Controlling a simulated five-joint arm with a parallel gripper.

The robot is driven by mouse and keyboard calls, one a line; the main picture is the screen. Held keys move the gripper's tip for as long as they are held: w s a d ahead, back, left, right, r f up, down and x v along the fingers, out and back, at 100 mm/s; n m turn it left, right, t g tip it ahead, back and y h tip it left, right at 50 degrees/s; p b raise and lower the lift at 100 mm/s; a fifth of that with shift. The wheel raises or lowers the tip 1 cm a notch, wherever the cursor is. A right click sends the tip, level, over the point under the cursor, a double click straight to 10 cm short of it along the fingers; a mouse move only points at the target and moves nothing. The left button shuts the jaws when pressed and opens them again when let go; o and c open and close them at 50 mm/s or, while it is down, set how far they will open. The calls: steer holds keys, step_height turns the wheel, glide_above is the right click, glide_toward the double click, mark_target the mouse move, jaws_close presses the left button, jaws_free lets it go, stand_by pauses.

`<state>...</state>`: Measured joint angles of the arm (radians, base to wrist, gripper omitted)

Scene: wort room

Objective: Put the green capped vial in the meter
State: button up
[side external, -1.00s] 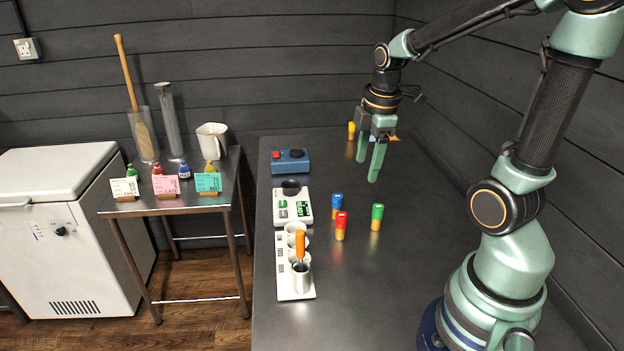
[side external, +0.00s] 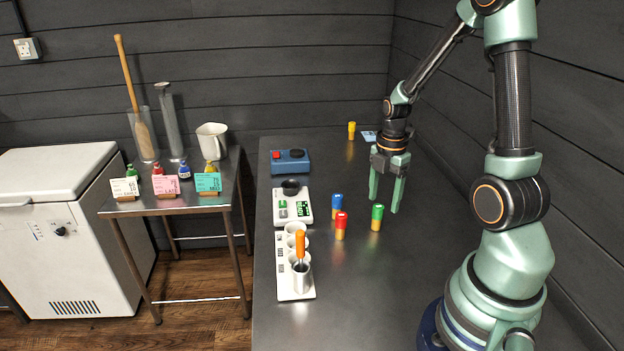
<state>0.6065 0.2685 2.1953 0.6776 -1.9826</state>
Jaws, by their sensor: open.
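The green capped vial (side external: 377,217) stands upright on the dark bench, with a green cap over an amber body.
A red capped vial (side external: 341,226) and a blue capped vial (side external: 337,206) stand close left of the green one. A yellow capped vial (side external: 351,130) stands at the back. A white cup rack (side external: 285,268) and a blue box (side external: 290,162) flank the meter. The bench's front middle is clear.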

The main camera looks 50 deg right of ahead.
mark_target(379, 206)
steer(key=shift+w+a+f, duration=0.15)
steer(key=shift+w+f, duration=0.05)
steer(key=shift+f, duration=1.1)
steer(key=shift+w+a+f, duration=0.1)
steer(key=shift+w+f, duration=0.1)
steer(key=shift+f, duration=1.1)
jaws_close()
